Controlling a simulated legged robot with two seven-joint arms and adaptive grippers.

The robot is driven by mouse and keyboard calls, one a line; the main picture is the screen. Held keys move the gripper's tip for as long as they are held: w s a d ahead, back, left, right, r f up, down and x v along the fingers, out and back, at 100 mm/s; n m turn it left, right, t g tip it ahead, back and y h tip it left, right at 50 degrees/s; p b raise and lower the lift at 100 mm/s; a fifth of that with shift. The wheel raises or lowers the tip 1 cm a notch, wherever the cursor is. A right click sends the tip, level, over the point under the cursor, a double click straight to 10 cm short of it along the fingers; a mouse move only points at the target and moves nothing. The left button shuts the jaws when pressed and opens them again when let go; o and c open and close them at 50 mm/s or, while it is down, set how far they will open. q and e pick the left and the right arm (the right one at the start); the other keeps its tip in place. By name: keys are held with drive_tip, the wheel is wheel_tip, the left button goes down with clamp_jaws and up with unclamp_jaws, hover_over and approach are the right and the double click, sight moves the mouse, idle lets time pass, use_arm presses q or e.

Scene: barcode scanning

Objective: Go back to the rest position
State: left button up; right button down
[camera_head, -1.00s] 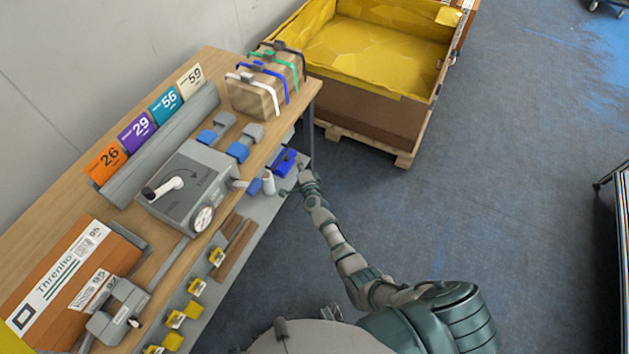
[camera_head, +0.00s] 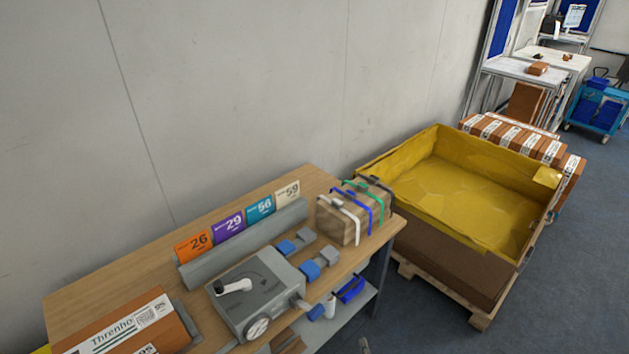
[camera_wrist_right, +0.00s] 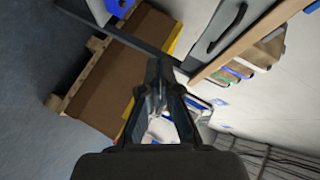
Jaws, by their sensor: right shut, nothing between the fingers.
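My left gripper is not in view.
The bench holds a grey machine (camera_head: 258,290), a strapped parcel (camera_head: 342,222), number cards (camera_head: 228,226) and a brown box (camera_head: 125,325). A yellow-lined pallet box (camera_head: 450,270) stands beside it. Free floor (camera_head: 570,300) lies at right.

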drive_tip(key=s+a+f+n+g+y, duration=0.15)
drive_tip(key=s+f+n+g, duration=0.65)
drive_tip(key=s+f, duration=1.3)
drive_tip(key=s+d+f+n+g, duration=0.1)
drive_tip(key=s+f+n, duration=0.1)
drive_tip(key=s, duration=0.5)
drive_tip(key=s+d+f+n+g+h, duration=0.1)
drive_tip(key=s+d+f+n+g, duration=0.1)
drive_tip(key=s, duration=0.5)
drive_tip(key=s+d+f+n+g+h, duration=0.1)
drive_tip(key=s+d+f+n, duration=0.1)
drive_tip(key=s, duration=0.6)
drive_tip(key=shift+n+g, duration=0.3)
drive_tip(key=shift+n, duration=0.3)
drive_tip(key=shift+r, duration=0.1)
